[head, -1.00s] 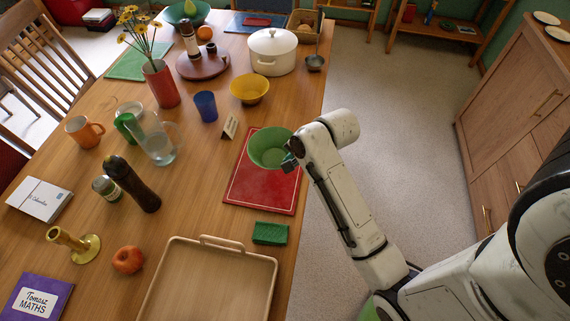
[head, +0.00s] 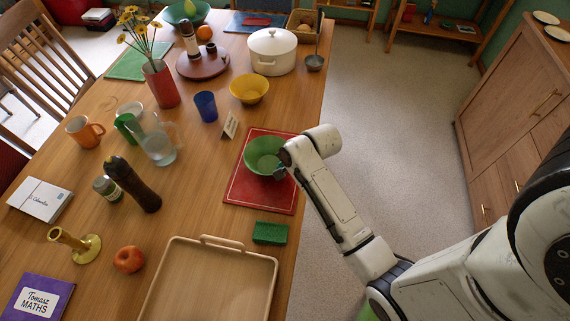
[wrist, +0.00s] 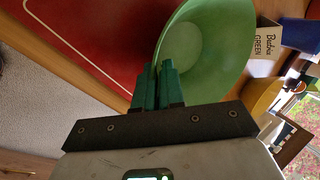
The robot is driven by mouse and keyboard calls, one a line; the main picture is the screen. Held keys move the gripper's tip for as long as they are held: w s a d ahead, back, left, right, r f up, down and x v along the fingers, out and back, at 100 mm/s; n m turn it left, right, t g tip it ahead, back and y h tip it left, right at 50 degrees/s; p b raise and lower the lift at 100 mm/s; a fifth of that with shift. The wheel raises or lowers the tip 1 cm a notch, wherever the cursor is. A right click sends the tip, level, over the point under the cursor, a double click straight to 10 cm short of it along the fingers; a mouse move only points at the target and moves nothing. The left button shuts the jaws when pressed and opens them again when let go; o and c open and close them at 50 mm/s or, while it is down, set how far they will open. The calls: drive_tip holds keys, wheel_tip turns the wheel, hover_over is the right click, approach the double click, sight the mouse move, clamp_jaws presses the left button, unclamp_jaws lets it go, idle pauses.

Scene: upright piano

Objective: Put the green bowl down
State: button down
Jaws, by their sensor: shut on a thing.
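The green bowl (head: 264,155) is upright over the red placemat (head: 262,191) near the table's right edge. My gripper (head: 281,172) is at the bowl's near right rim. In the wrist view, my gripper (wrist: 158,88) has its teal fingers closed on the rim of the bowl (wrist: 205,50). The red mat (wrist: 85,35) lies behind the bowl there. I cannot tell whether the bowl's base touches the mat.
A name card (head: 230,124) stands left of the mat. A yellow bowl (head: 249,88) and a blue cup (head: 206,106) are farther back. A green block (head: 270,233) and a wooden tray (head: 268,275) lie nearer. The mat's near part is clear.

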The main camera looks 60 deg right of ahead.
drive_tip(key=c, duration=1.2)
unclamp_jaws()
drive_tip(key=shift+c, duration=0.2)
drive_tip(key=v, duration=1.2)
drive_tip(key=s+a+f+n+g, duration=0.2)
drive_tip(key=s+a+n, duration=0.3)
drive_tip(key=a+n, duration=0.2)
drive_tip(key=s+a+f+n+g, duration=0.2)
drive_tip(key=s+a+n, duration=0.3)
drive_tip(key=n, duration=0.6)
drive_tip(key=shift+s+a+f+g, duration=0.35)
drive_tip(key=shift+a+f, duration=0.2)
drive_tip(key=shift+a, duration=0.45)
